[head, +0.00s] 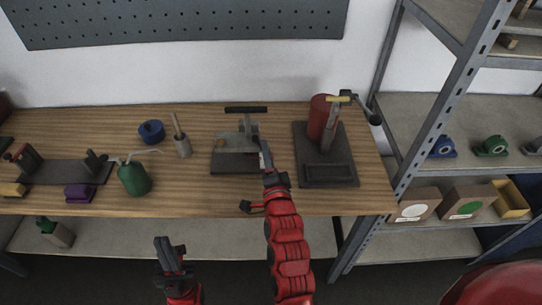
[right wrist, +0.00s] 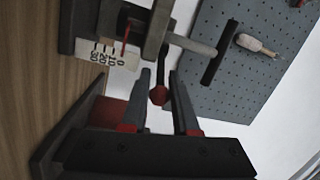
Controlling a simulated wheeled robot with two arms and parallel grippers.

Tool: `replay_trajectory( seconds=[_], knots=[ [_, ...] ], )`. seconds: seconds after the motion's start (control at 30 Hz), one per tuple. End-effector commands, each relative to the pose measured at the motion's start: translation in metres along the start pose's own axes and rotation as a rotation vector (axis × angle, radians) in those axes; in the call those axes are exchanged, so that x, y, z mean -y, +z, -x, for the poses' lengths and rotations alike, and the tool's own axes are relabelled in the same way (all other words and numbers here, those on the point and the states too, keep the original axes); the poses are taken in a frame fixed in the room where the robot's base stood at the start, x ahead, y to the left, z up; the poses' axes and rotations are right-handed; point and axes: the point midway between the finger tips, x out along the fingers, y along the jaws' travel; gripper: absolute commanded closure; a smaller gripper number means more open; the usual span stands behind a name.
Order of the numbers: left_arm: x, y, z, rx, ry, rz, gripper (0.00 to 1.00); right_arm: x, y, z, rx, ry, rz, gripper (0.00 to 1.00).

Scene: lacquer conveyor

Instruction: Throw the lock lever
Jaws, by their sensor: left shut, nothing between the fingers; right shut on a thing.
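A grey clamp-like fixture (head: 236,142) with a black crossbar handle (head: 246,109) stands on a dark base at the middle of the bench. In the right wrist view a small lever with a red ball knob (right wrist: 158,95) hangs from the fixture, between my right fingers. My right gripper (head: 265,158) is at the fixture's right side, shut on this lever; it also shows in the right wrist view (right wrist: 161,78). The arm and gripper hide the lever in the head view. My left gripper (head: 170,253) is shut and empty, low in front of the bench.
A dark press with a red cylinder (head: 319,117) stands close right of my right gripper. A blue ring (head: 151,132), a grey pot with a rod (head: 182,146) and a green oil can (head: 134,178) lie to the left. A metal shelf (head: 435,130) stands at the right.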

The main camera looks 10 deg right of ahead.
Motion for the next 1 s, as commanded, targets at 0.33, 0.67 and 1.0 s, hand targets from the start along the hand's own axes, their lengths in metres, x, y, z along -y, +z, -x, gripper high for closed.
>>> replay_trajectory(
  seconds=[0.33,0.67,1.0],
  knots=[
    [-0.0003,0.0011,0.0066,0.000,0.000,0.000,1.00,-0.0003,0.0043,0.0000,-0.061,0.016,0.006,1.00],
    [-0.0003,0.0012,0.0069,0.000,0.000,0.000,1.00,0.0006,0.0046,-0.0001,-0.070,0.018,0.009,1.00],
    [-0.0003,0.0012,0.0069,0.000,0.000,0.000,1.00,0.0009,0.0044,-0.0002,-0.070,0.017,0.008,0.45]
  ],
)
